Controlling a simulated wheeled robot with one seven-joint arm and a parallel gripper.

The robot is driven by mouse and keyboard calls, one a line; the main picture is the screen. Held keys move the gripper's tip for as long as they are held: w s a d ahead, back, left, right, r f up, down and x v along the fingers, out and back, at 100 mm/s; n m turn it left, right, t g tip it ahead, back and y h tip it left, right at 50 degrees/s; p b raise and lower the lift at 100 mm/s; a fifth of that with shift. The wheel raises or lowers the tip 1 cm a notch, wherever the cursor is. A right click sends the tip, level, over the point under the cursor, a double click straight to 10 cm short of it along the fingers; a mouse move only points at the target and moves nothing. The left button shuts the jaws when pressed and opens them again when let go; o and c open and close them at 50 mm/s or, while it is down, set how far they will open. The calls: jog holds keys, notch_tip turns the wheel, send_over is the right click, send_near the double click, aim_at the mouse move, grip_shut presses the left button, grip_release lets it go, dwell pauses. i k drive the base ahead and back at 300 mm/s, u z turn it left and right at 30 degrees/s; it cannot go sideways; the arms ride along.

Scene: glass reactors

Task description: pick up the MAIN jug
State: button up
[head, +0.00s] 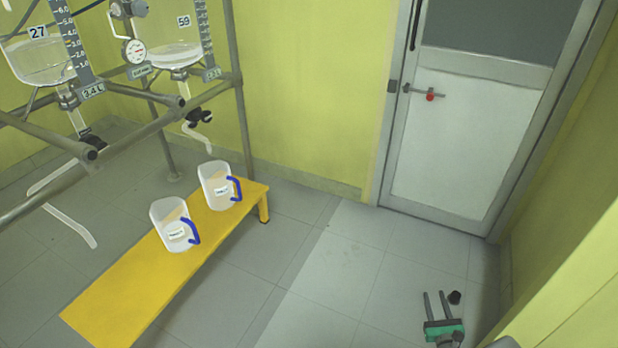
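Two clear jugs with blue handles stand upright on the yellow bench (130,287). The nearer jug (170,212) is at the bench's middle, and the farther jug (214,172) is near its far right end. Each has a white label on its front, too small to read, so I cannot tell which is the MAIN jug. Both handles face right. My gripper (435,294) is at the bottom right, well to the right of the bench and away from both jugs. Its two fingers are apart with nothing between them.
A grey pipe frame (240,120) at the left holds glass reactors, numbered 27 (40,62) and 59 (177,55), with outlet tubes hanging down. A closed door (470,130) is at the back right. The floor between bench and gripper is clear.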

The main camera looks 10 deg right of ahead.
aim_at(216, 180)
jog(key=z, duration=0.3)
jog(key=i, duration=1.8)
jog(key=u, duration=2.7)
